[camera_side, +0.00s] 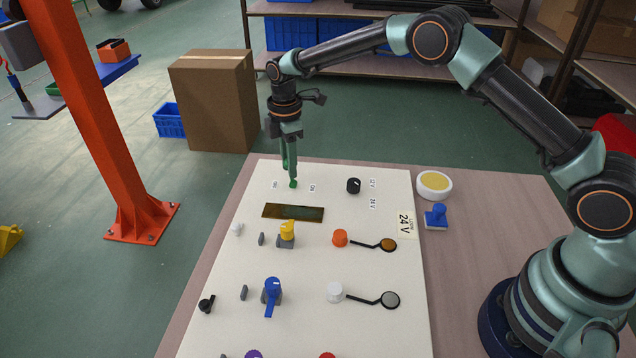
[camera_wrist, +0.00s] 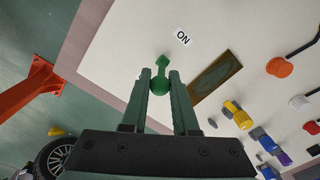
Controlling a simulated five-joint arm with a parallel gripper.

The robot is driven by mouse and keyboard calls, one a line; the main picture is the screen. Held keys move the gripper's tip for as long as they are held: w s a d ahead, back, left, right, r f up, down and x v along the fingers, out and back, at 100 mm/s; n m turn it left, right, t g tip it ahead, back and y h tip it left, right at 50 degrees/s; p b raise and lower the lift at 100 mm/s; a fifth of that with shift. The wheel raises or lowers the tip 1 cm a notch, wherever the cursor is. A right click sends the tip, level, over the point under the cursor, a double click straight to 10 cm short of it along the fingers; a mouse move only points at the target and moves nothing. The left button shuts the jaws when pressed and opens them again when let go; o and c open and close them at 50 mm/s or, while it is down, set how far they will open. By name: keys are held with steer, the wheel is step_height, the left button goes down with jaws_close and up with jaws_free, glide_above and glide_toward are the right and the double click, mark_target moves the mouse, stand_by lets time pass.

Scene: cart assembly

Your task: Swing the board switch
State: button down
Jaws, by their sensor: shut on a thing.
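The white board (camera_side: 350,220) lies on the table and carries several controls. The green board switch (camera_wrist: 158,80) shows in the wrist view as a small lever with a round knob, near the ON label (camera_wrist: 183,38). My gripper (camera_wrist: 160,76) has one finger on each side of the knob and is shut on it. In the side view my gripper (camera_side: 291,180) points down at the board's far edge, between two small labels, one of them the ON label (camera_side: 312,188). The fingers hide most of the switch there, so its exact tilt is hard to tell.
Close in front are a dark rectangular panel (camera_side: 293,212) and a yellow knob (camera_side: 287,230). A black knob (camera_side: 353,186) stands to the right. Blue (camera_side: 271,292), orange (camera_side: 340,238) and white (camera_side: 335,292) controls are nearer the camera. A cardboard box (camera_side: 215,100) stands on the floor behind.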

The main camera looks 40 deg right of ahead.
steer(key=shift+w+a, duration=0.1)
stand_by(0.7)
steer(key=shift+w+a+g, duration=0.15)
steer(key=shift+w+g, duration=0.05)
steer(key=shift+g, duration=0.2)
steer(key=shift+a, duration=0.1)
steer(key=c, duration=0.7)
jaws_free()
steer(key=shift+r, duration=0.1)
steer(key=r, duration=0.7)
steer(key=shift+w+r, duration=0.15)
steer(key=shift+w, duration=0.2)
steer(key=shift+o, duration=0.2)
